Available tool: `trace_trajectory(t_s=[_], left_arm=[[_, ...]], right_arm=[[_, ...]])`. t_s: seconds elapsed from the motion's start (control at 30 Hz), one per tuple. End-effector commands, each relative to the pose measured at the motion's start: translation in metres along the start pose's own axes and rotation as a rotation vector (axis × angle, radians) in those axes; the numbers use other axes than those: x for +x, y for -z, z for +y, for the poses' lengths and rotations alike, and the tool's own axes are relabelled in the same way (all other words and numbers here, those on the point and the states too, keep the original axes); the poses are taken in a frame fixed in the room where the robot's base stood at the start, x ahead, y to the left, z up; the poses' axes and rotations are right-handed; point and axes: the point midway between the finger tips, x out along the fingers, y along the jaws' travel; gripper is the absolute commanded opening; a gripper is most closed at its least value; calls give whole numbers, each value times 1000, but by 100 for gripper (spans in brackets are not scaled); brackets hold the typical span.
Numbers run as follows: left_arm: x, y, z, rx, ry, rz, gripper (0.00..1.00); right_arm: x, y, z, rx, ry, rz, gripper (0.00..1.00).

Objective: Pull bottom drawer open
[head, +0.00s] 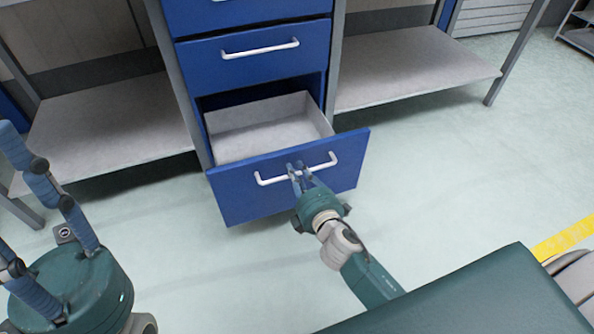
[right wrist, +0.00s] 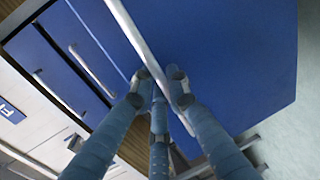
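The blue bottom drawer (head: 243,203) stands pulled out, with its grey inside showing and empty. Its white bar handle (head: 325,164) runs across the front panel. My right gripper (head: 299,170) is at the middle of this handle. In the right wrist view, the handle (right wrist: 139,38) passes between the fingertips of my right gripper (right wrist: 158,82), which are closed around it. My left gripper (head: 22,190) is at the far left, away from the drawer, with its fingers spread and nothing between them.
A shut blue drawer (head: 262,62) with a white handle is above the open one. Grey shelves (head: 105,122) and (head: 410,68) flank the drawer unit on both sides. The pale green floor (head: 440,180) in front is clear.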

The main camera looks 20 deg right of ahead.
Motion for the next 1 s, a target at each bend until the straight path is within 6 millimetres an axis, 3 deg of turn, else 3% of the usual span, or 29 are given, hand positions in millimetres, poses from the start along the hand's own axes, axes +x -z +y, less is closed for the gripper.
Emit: trace_trajectory(t_s=[0.1, 0.47, 1.0], left_arm=[[0, 0, 0, 0, 0, 0, 40], [2, 1, -1, 2, 0, 6, 40], [1, 0, 0, 1, 0, 3, 40]], right_arm=[[0, -2, -3, -1, 6, -4, 30], [-6, 0, -2, 0, 3, -1, 30], [-106, -1, -3, 2, 7, -3, 30]])
